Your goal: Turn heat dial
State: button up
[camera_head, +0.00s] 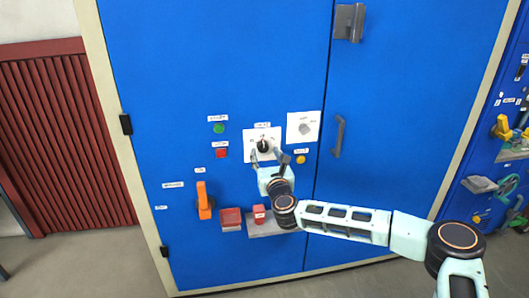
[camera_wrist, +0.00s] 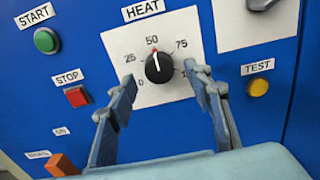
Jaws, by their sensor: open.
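The heat dial (camera_wrist: 159,67) is a round black knob with a white pointer line on a white plate marked HEAT. Its pointer is up near the 50 mark. In the head view the dial (camera_head: 264,145) sits on the blue cabinet door. My gripper (camera_wrist: 162,83) is open, with one finger on each side of the dial's plate. The fingers stand apart from the knob, with a gap on both sides. In the head view my gripper (camera_head: 269,160) is just in front of and below the dial. How far the fingertips are from the panel is hard to tell.
A green START button (camera_wrist: 46,40) and red STOP button (camera_wrist: 77,96) are left of the dial. A yellow TEST button (camera_wrist: 257,87) is right. An orange handle (camera_head: 203,200) and red blocks (camera_head: 231,217) are below. Another white plate (camera_head: 304,118) is upper right.

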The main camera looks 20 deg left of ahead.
aim_at(263, 147)
jog(key=shift+x, duration=1.2)
jog(key=c, duration=1.1)
